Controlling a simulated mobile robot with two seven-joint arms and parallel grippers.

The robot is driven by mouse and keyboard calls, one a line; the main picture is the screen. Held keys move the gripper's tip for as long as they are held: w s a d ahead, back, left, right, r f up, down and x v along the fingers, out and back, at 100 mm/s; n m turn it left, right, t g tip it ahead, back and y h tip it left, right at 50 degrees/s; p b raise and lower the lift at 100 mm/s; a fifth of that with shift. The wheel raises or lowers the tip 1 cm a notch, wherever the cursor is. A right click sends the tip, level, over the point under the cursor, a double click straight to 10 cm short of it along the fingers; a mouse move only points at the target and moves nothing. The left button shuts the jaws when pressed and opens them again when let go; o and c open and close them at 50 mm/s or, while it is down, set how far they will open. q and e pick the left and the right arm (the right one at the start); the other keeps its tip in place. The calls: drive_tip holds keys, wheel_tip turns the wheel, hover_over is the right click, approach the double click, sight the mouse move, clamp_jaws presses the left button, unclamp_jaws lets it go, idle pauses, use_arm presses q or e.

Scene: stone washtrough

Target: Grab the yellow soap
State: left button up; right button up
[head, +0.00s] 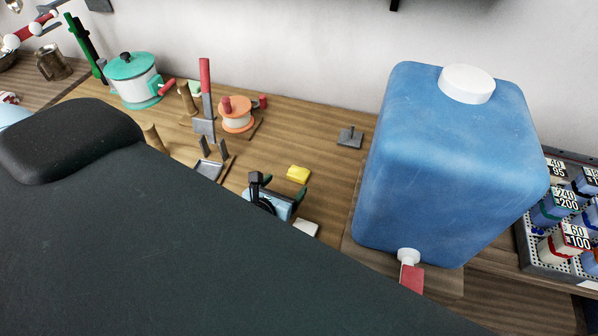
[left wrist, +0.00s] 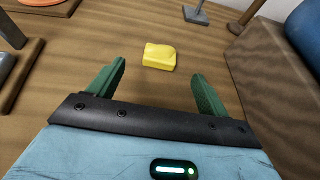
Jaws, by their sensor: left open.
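The yellow soap (head: 298,174) is a small block lying on the wooden counter (head: 330,190), left of the big blue water container. In the left wrist view the soap (left wrist: 160,56) lies ahead of the gripper, roughly midway between the finger lines and beyond the fingertips. My left gripper (head: 280,188), with green fingers and a light blue body, is just on the near side of the soap. It also shows in the left wrist view (left wrist: 158,72), with its fingers spread and nothing between them. My right gripper is not in view.
The blue container (head: 450,160) with a white cap and tap stands close on the right. A grey metal stand (head: 349,137) is behind the soap. An orange spool (head: 237,115) and a green-lidded pot (head: 135,80) stand to the left. My dark arm covers the near counter.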

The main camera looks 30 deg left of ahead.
sight(300, 170)
use_arm(q)
drive_tip(key=shift+x, duration=0.95)
drive_tip(key=shift+w, duration=0.6)
drive_tip(key=shift+x, duration=2)
drive_tip(key=shift+f, duration=0.1)
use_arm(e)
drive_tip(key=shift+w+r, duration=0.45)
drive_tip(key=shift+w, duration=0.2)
use_arm(q)
drive_tip(key=c, duration=1.1)
drive_tip(key=shift+r+p, duration=0.3)
drive_tip(key=shift+r, duration=4.7)
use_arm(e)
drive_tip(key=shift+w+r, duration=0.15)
